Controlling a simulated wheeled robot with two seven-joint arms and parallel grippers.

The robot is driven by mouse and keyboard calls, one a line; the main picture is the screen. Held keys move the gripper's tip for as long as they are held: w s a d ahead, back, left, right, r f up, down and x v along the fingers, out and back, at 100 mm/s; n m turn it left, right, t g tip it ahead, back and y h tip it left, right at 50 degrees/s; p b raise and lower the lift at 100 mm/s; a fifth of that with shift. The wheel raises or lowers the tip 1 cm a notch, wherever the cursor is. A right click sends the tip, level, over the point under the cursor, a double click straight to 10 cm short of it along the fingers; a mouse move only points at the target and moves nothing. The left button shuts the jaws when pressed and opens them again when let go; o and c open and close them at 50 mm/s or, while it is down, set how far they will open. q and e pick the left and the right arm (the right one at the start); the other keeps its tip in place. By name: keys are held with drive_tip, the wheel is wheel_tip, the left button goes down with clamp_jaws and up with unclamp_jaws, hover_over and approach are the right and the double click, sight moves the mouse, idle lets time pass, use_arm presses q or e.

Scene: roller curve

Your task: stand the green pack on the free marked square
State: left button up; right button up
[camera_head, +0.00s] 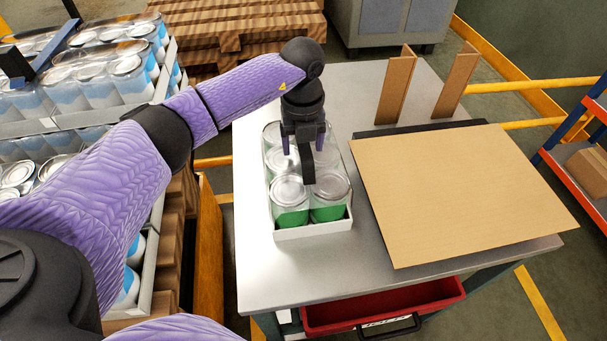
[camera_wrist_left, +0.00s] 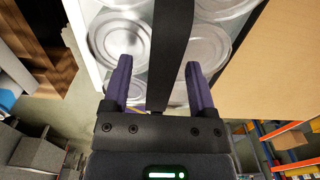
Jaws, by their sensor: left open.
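The green pack is a white tray (camera_head: 315,230) of several silver-lidded cans with green labels (camera_head: 329,212), standing upright on the grey metal table (camera_head: 255,275). A black strap (camera_head: 308,168) runs over its top. My left gripper (camera_head: 303,148) is open and points down over the pack. In the left wrist view its two purple fingers (camera_wrist_left: 158,72) stand on either side of the black strap (camera_wrist_left: 172,40), with can lids (camera_wrist_left: 120,38) below. I cannot tell whether either finger touches the strap. No marked square can be made out. My right gripper is out of view.
A large cardboard sheet (camera_head: 460,190) covers the table's right side, with two upright cardboard pieces (camera_head: 396,88) behind it. Stacked trays of blue-labelled cans (camera_head: 85,85) stand at left. A red drawer (camera_head: 385,303) juts out below the table front. A blue-orange rack (camera_head: 570,130) is at right.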

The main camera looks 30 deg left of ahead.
use_arm(q)
drive_tip(key=shift+c, duration=0.2)
clamp_jaws()
drive_tip(key=shift+w+r, duration=0.1)
idle(1.1)
